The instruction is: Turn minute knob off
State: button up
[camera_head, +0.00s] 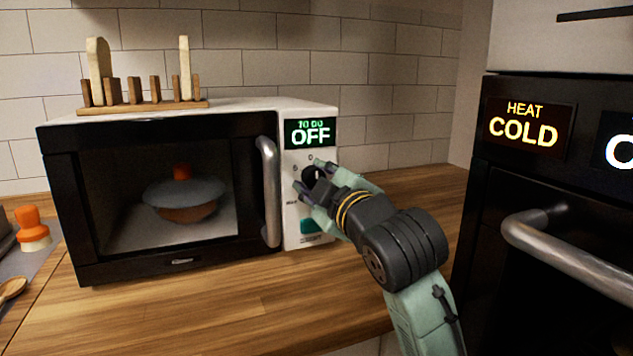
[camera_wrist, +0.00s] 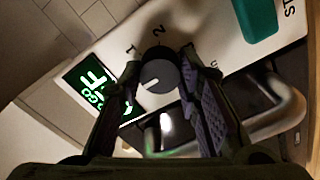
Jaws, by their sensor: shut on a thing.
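The minute knob (camera_head: 311,174) is a round dark knob on the white control panel of the microwave (camera_head: 297,109). In the wrist view the knob (camera_wrist: 159,77) shows a short white pointer mark facing the lit display, with the numbers 1 and 2 printed beside it. My gripper (camera_head: 315,178) reaches the panel from the right and is shut on the knob, one finger on each side. The wrist view shows the fingertips (camera_wrist: 160,62) flanking it. My fingers partly hide the knob in the head view.
The microwave door handle (camera_head: 268,190) stands close left of my gripper. A teal button (camera_head: 311,226) lies below the knob. A wooden rack (camera_head: 143,105) stands on top. A black oven (camera_head: 552,213) with a metal handle is at right. The wooden counter in front is clear.

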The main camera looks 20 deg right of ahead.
jog(key=o, duration=1.1)
jog(key=shift+o, duration=0.2)
jog(key=s, duration=0.7)
jog(key=shift+s+d, duration=0.15)
jog(key=shift+s, duration=0.1)
